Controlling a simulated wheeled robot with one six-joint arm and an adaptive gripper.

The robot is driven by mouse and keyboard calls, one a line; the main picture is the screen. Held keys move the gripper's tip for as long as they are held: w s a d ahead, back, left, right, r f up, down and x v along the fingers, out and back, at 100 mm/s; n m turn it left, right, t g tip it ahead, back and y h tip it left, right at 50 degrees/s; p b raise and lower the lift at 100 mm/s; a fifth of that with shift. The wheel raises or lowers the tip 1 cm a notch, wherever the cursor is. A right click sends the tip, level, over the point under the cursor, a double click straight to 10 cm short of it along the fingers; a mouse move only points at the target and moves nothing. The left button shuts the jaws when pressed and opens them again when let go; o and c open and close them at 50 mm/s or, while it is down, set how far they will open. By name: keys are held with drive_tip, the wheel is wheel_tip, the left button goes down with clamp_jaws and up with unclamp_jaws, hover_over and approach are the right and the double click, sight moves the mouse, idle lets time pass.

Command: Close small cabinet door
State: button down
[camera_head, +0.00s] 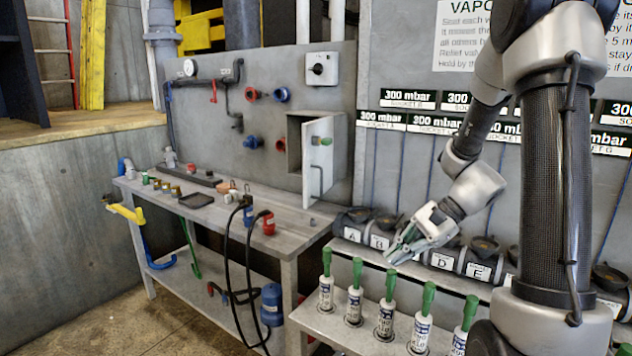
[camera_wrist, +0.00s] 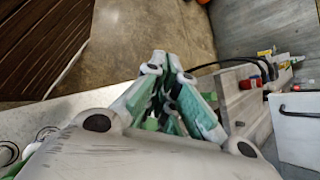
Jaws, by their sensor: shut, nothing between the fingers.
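The small cabinet (camera_head: 293,147) is set in the grey wall panel above the workbench. In the wrist view a white panel with a dark bar handle, apparently this door (camera_wrist: 298,130), shows at the right edge. My gripper (camera_head: 394,252) is shut and empty, to the right of and below the door, apart from it. Its green-padded fingers (camera_wrist: 160,68) come together in the wrist view.
The workbench (camera_head: 290,238) holds small parts, a red plug (camera_head: 268,223) and black cables. Black lettered sockets (camera_head: 352,223) line the wall near my gripper. Several green-topped white bottles (camera_head: 388,306) stand on a shelf below it. Open floor lies in front of the bench.

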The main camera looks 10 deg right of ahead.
drive_tip(key=w+a+m+t+y, duration=0.1)
drive_tip(key=w+m+t+y, duration=0.4)
drive_tip(key=w, duration=0.6)
drive_tip(key=m+t, duration=0.4)
drive_tip(key=m, duration=0.3)
approach(307, 179)
drive_tip(key=x, duration=0.7)
drive_tip(key=shift+a+t, duration=0.2)
drive_tip(key=shift+t, duration=0.1)
